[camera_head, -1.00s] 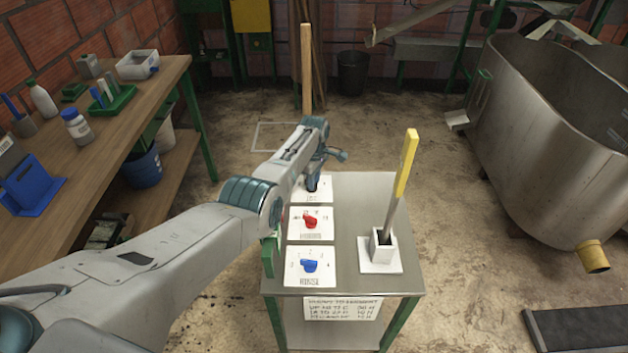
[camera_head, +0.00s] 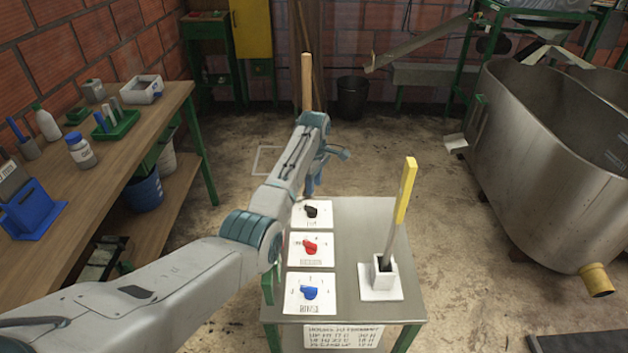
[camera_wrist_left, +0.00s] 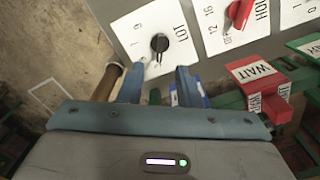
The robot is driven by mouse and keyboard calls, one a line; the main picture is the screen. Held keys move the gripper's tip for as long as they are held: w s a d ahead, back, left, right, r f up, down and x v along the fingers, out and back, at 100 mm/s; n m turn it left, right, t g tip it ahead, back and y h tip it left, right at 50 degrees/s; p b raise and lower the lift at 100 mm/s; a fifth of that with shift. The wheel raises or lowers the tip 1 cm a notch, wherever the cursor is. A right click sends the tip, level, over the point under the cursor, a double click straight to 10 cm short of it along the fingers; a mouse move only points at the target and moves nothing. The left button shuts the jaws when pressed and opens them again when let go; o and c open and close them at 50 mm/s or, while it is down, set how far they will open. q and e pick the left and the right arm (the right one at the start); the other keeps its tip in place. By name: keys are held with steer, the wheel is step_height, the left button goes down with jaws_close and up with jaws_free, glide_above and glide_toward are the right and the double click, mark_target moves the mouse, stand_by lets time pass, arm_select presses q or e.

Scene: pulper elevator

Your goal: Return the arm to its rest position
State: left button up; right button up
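My left arm reaches in from the left in the head view. Its gripper (camera_head: 312,187) hangs just beyond the black knob (camera_head: 311,211) on the far card of the metal cart (camera_head: 375,222). In the left wrist view the two blue fingers of the left gripper (camera_wrist_left: 157,82) stand apart with nothing between them. The black knob (camera_wrist_left: 159,43) is clear of the fingertips there, on a white card marked LOT (camera_wrist_left: 145,20). A red knob (camera_head: 311,247) and a blue knob (camera_head: 309,293) sit on the nearer cards. My right gripper is not in view.
A wooden pole (camera_head: 306,80) rises behind the gripper. A workbench (camera_head: 110,160) runs along the left. A metal tub (camera_head: 545,150) stands at right. Floor is open between.

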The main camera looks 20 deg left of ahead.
arm_select(q)
steer(key=shift+r, duration=0.5)
